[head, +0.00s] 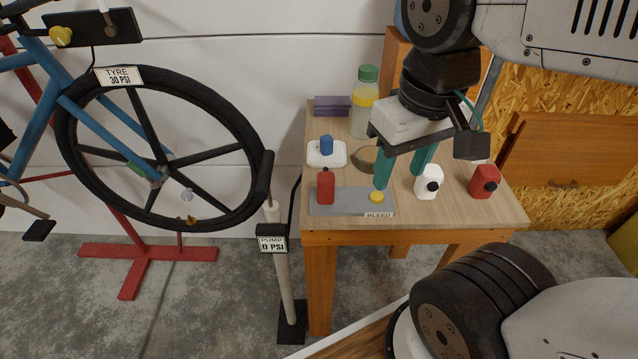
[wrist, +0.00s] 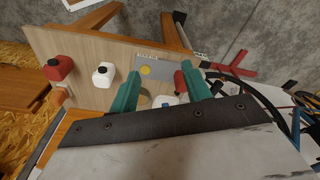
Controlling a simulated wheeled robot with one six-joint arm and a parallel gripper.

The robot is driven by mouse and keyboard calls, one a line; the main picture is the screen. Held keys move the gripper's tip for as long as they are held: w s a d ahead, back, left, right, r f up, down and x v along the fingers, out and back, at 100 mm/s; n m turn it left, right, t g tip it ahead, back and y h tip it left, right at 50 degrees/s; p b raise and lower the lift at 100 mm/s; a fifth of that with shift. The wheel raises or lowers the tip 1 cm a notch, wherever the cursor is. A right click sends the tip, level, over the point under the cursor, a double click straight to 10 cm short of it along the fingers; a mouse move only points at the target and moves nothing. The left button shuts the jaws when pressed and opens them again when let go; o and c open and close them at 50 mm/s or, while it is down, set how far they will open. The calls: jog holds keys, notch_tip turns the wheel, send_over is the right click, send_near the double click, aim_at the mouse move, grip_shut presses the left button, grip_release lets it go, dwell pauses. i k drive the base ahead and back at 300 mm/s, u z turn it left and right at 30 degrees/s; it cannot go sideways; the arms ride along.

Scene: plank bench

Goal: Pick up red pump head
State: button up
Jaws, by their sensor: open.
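Two red pieces could be the red pump head; I cannot tell which. One red piece (head: 326,188), upright with a narrow top, stands on the left of a grey plate marked BLEED (head: 350,207). The other red piece (head: 485,181) has a black knob and stands near the table's right edge. In the wrist view, the knobbed one (wrist: 59,68) is at far left, and the other (wrist: 180,82) shows partly behind a finger. My gripper (head: 400,178) is open and empty, its green fingers pointing down between the two red pieces. It also shows in the wrist view (wrist: 160,76).
A white piece with a black knob (head: 427,182) stands just right of my fingers. A yellow button (head: 376,197) is on the plate. Behind are a blue-topped white dish (head: 326,153), a tan ring (head: 364,158), a bottle (head: 363,115) and a purple box (head: 332,106).

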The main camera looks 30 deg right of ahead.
aim_at(325, 179)
jog(key=z, duration=3.05)
jog(key=k, duration=1.85)
jog(key=u, duration=0.55)
